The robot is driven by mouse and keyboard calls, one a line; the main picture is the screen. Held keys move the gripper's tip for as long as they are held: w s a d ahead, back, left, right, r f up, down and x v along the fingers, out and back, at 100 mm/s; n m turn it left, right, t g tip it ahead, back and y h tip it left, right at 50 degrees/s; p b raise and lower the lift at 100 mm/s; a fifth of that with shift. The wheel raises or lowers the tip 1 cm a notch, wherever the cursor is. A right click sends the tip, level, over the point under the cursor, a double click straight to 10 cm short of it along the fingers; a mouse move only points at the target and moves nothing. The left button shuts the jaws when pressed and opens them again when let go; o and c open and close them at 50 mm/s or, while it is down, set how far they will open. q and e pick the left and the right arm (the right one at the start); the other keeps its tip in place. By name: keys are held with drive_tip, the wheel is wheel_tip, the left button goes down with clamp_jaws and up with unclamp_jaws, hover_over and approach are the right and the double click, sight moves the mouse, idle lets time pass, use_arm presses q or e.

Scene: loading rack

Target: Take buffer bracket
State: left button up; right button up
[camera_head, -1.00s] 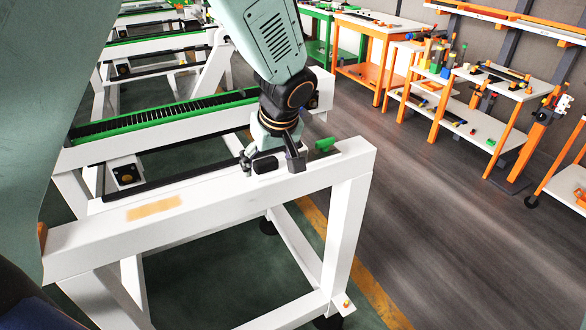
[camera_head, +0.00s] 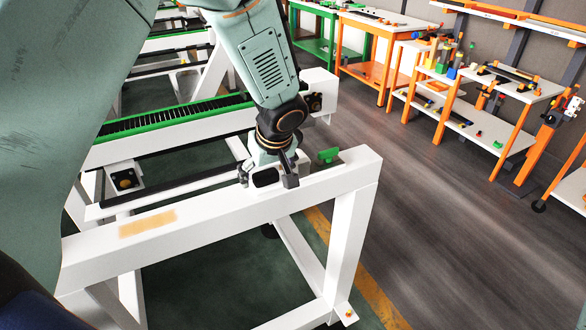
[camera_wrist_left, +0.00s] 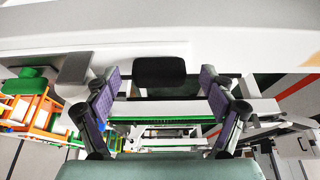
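A black block (camera_wrist_left: 160,71) lies between and beyond the fingertips, with a gap on each side. I cannot tell for sure whether this block is the buffer bracket. A green piece (camera_head: 328,156) sits on the beam just right of the gripper; it also shows at the left of the wrist view (camera_wrist_left: 25,80). My right gripper is out of view.
A green-edged roller conveyor (camera_head: 170,117) runs behind the beam. A white box-like end (camera_head: 318,90) stands behind the gripper. Orange and white work tables (camera_head: 470,125) with small parts stand at the back right. The floor (camera_head: 450,240) on the right is clear.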

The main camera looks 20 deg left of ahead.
use_arm(q)
drive_tip(key=shift+w+a+f, duration=0.25)
drive_tip(key=c, duration=0.6)
drive_tip(key=shift+s+d+r, duration=0.15)
drive_tip(key=shift+d+r, duration=0.05)
drive_tip(key=c, duration=0.6)
drive_tip(key=shift+c, duration=0.8)
drive_tip(key=shift+w+a+f, duration=0.1)
drive_tip(key=shift+w+a, duration=0.1)
drive_tip(key=shift+w, duration=0.05)
drive_tip(key=shift+c, duration=0.3)
